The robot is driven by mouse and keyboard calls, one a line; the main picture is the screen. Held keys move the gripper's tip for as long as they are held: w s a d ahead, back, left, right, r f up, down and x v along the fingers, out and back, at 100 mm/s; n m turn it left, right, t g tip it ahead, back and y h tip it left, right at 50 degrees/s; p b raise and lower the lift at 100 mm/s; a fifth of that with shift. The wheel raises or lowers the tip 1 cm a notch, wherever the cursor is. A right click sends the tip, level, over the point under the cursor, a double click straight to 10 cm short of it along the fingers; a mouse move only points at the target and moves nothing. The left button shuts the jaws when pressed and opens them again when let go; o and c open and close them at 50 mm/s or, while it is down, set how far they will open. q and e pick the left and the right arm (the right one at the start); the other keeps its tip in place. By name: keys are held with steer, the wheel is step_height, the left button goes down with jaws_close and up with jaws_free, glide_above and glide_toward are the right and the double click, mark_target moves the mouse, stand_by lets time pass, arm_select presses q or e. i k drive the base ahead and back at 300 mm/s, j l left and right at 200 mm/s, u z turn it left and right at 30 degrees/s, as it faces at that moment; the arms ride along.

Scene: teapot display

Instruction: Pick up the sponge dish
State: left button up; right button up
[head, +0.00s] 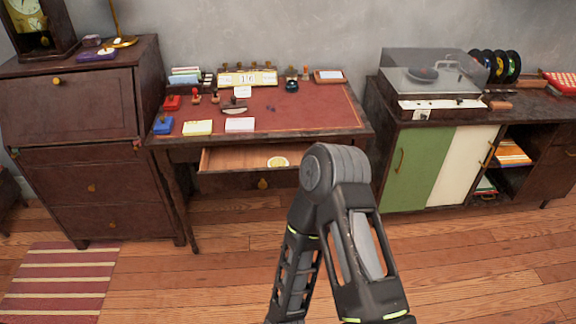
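A small round dish with a white rim and a yellow middle, which looks like the sponge dish (278,162), lies in the open desk drawer (235,160). It is toward the right part of the drawer, on its wooden bottom. Part of my arm, bent at a large grey joint, rises from the bottom of the head view just right of the dish and covers the drawer's right end. Neither gripper is in view, so I cannot see whether they are open or shut.
The desk (320,108) above the drawer holds stamps, a blue pad (163,126), paper stacks and a dark inkwell (291,85). A dark cabinet (75,110) stands left; a record player (430,75) sits on the right sideboard. Wooden floor is open in front.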

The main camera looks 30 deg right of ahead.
mark_target(275, 161)
steer(key=z, duration=0.85)
